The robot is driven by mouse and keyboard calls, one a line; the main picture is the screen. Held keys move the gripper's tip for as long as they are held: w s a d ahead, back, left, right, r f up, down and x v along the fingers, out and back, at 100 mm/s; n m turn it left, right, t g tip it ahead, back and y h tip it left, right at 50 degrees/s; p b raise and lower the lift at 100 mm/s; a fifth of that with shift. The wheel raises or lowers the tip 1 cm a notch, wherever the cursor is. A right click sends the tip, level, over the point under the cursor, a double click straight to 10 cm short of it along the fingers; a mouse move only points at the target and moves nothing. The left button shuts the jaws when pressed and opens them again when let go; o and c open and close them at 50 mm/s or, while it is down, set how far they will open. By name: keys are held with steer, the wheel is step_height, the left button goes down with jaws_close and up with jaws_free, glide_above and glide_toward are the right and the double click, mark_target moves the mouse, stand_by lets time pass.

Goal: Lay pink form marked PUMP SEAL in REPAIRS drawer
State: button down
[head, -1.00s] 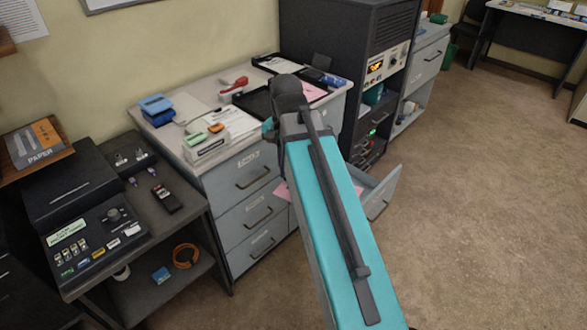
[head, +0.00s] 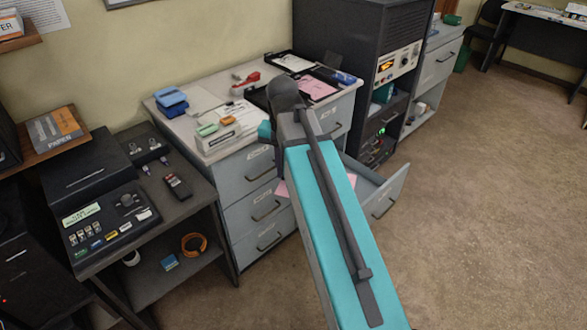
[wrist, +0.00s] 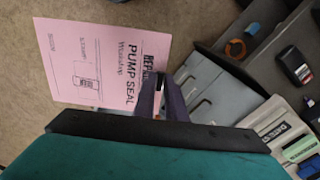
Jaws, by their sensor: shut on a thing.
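The pink form (wrist: 98,62) marked PUMP SEAL is in the wrist view, left of and beyond my fingers. My gripper (wrist: 158,84) is shut on its edge, and the sheet hangs out over floor. In the head view only a small pink corner (head: 282,188) shows left of my arm; my arm hides the gripper and the rest of the form. One drawer (head: 388,196) on the right side of the grey cabinet stands pulled open, low down, partly behind my arm. Its inside is mostly hidden, and I cannot read its label.
The worktop (head: 190,128) carries a blue punch, a red stapler and black trays, one with another pink sheet (head: 316,88). The left column's drawers (head: 255,206) are closed. A dark rack (head: 350,40) stands behind. A console table (head: 180,205) is at left. Floor at right is clear.

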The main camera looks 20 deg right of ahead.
steer(key=w+a+f+n, duration=0.2)
steer(key=w+a+n, duration=0.3)
steer(key=n, duration=0.8)
steer(key=shift+w+a+n, duration=0.3)
steer(key=shift+w, duration=0.45)
steer(key=shift+s+f, duration=0.1)
